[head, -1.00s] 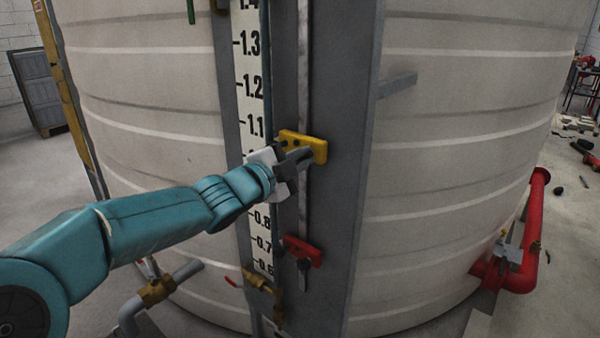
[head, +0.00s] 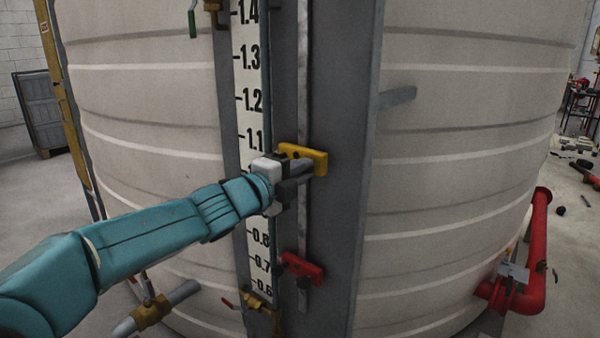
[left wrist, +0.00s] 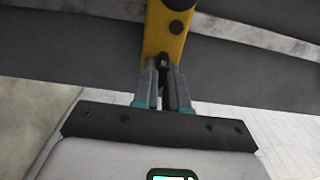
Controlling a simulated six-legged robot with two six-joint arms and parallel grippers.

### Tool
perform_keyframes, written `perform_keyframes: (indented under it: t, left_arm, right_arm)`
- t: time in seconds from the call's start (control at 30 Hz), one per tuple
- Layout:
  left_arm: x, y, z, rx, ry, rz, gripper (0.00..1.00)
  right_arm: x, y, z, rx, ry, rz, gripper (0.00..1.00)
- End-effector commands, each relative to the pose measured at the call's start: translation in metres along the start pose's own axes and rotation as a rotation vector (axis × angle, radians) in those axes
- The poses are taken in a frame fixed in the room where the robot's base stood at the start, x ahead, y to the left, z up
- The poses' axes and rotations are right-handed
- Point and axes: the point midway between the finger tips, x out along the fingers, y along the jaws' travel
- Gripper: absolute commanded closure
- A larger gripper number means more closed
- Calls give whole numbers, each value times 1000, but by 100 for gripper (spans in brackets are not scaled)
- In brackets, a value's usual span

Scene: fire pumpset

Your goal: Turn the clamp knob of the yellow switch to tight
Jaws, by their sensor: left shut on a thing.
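The yellow switch (head: 316,160) is a yellow block on the grey upright strip beside the level scale in the head view. It also shows at the top of the left wrist view (left wrist: 166,38), with dark round spots on it. My left gripper (head: 303,170) reaches it from the left, just under its lower edge. In the left wrist view its fingers (left wrist: 164,82) are nearly together at the lower end of the switch, around a small dark clamp knob (left wrist: 164,61). The fingers hide most of the knob, and its angle cannot be made out. My right gripper is out of view.
A red switch (head: 302,267) sits lower on the same strip. The white scale (head: 252,100) runs just left of it. Brass valves (head: 152,312) and a red pipe (head: 538,250) are low around the tank.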

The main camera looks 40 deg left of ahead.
Motion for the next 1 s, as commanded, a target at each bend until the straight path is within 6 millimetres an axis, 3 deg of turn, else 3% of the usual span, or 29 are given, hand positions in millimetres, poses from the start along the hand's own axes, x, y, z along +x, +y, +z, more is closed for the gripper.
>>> perform_keyframes:
  t: [0.3, 0.33, 0.4, 0.77, 0.87, 1.0]
  left_arm:
    - [0, -1, 0, 5, 1, -2, 100]
    - [0, -1, 0, 5, 1, -2, 78]
    - [0, -1, 0, 4, 1, -2, 62]
    - [-6, -1, 0, 3, -1, -2, 62]
    - [-22, -2, 1, 3, -2, -3, 62]
    - [-58, -3, 1, 4, -5, -3, 62]
  right_arm:
    - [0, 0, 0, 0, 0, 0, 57]
    - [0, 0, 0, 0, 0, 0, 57]
    - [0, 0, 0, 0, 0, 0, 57]
    - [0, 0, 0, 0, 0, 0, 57]
    - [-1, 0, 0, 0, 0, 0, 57]
    - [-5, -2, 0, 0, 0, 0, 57]
